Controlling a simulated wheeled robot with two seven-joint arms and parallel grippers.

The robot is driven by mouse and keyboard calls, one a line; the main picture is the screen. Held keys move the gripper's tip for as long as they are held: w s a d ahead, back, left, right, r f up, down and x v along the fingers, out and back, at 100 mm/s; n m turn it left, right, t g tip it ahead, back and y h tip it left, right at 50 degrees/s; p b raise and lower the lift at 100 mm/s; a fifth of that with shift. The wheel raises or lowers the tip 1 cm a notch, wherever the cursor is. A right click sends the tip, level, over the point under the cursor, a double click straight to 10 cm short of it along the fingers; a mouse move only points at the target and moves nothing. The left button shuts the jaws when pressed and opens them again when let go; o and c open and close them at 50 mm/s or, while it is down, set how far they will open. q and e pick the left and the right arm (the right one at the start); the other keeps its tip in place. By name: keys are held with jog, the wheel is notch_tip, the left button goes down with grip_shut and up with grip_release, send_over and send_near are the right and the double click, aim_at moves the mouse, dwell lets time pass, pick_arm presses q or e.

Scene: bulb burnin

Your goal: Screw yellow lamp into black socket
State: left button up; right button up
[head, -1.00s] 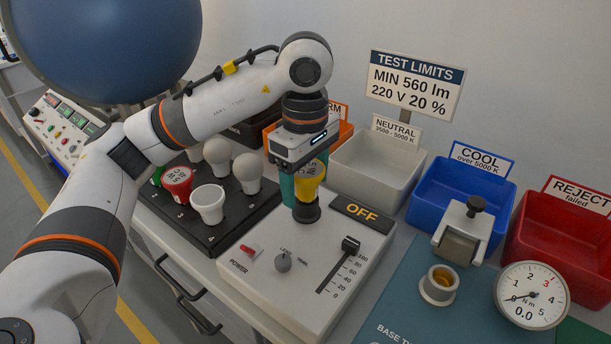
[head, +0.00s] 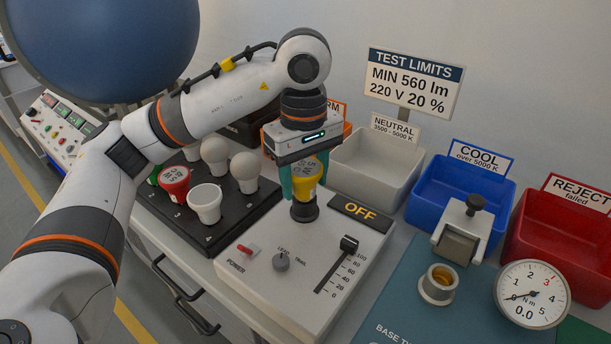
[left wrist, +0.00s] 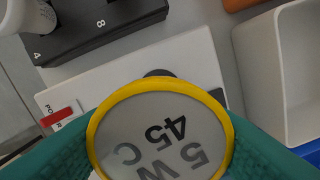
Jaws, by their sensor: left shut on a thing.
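The yellow lamp (head: 307,180) stands upright, base down, at the black socket (head: 304,210) on the grey test box. Its printed round face (left wrist: 160,140) fills the lower middle of the left wrist view. My left gripper (head: 303,180) is above it with teal fingers on both sides, shut on the lamp. The lamp's base is at the socket's mouth; how deep the thread sits I cannot tell. In the left wrist view the lamp hides nearly all of the socket. My right gripper is not in view.
A black rack (head: 262,200) with several lamps stands left. White (head: 352,193), blue (head: 420,200) and red (head: 540,205) bins stand right.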

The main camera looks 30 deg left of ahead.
pick_arm(q)
jog(key=shift+s+f+m, duration=0.1)
jog(key=shift+f+m, duration=0.1)
jog(key=shift+m, duration=0.8)
jog(key=m, duration=0.7)
jog(key=shift+m+b, duration=0.3)
jog(key=shift+m, duration=0.1)
jog(key=m, duration=0.4)
jog(key=shift+f+m, duration=0.1)
jog(key=shift+m, duration=0.2)
jog(key=m, duration=0.4)
jog(key=shift+s+m, duration=0.1)
jog(key=shift+m, duration=0.5)
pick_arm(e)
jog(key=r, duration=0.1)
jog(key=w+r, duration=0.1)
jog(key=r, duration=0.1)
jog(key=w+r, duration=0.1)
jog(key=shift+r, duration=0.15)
